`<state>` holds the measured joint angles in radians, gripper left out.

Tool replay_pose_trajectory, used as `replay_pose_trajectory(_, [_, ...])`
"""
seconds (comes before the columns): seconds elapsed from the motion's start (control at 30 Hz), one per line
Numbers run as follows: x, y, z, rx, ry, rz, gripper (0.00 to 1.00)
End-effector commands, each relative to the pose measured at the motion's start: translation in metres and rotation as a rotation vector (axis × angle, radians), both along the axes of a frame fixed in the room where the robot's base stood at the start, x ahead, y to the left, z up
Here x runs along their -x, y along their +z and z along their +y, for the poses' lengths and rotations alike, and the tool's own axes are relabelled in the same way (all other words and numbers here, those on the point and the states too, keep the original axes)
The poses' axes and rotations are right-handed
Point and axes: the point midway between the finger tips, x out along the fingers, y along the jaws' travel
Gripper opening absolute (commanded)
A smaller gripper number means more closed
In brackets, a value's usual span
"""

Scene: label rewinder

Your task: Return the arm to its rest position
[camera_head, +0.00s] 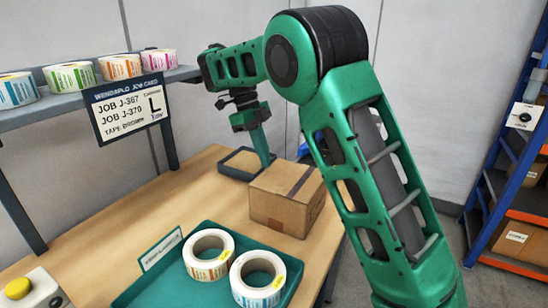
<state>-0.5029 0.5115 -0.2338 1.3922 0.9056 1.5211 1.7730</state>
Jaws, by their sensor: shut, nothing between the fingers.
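My green and black arm (375,170) rises from the lower right, bends at the top and reaches left over the wooden bench (190,195). My gripper (263,155) hangs at its end, pointing down and slightly tilted, above the back of the bench. It looks shut and empty. Its lower end is just behind the cardboard box (287,195) and near the small dark tray (232,173). I cannot tell whether it touches the tray.
A teal tray (150,290) with two label rolls (208,257) (257,280) lies in front. A shelf (60,107) with several rolls and a job card (128,107) stands left. A yellow button (18,288) is at lower left. A blue rack (510,150) stands right.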

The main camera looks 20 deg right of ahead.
Motion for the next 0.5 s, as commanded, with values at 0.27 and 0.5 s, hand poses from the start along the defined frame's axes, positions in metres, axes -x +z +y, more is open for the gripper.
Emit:
replay_pose_trajectory(0.27, [-0.007, -0.001, 0.000, -0.006, 0.019, 0.003, 0.00])
replay_pose_trajectory(0.5, [0.031, 0.019, -0.077, -0.082, 0.236, 0.051, 0.00])
